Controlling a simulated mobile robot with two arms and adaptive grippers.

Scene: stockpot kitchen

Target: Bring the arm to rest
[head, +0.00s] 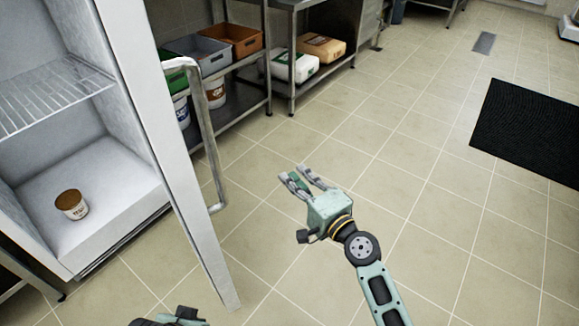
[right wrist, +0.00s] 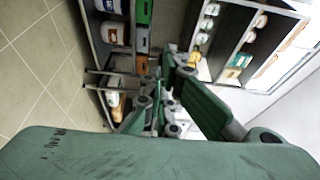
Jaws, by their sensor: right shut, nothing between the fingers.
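My right gripper (head: 300,177) is held over the open tiled floor in the middle of the head view, with its arm reaching up from the bottom right. Its fingers are shut and empty, pointing up and left toward the door handle (head: 209,140) but clear of it in the picture. In the right wrist view the green fingers (right wrist: 165,118) point away from the camera, with nothing held between them. A teal and dark part of my own body shows at the bottom edge of the head view; my left gripper's fingers do not show.
A white fridge stands open at left, its door (head: 165,150) jutting out. A brown-lidded tub (head: 72,204) sits on its floor below a wire shelf (head: 45,98). Steel shelving with crates (head: 233,40) and sacks (head: 294,66) stands behind. A black mat (head: 530,130) lies right.

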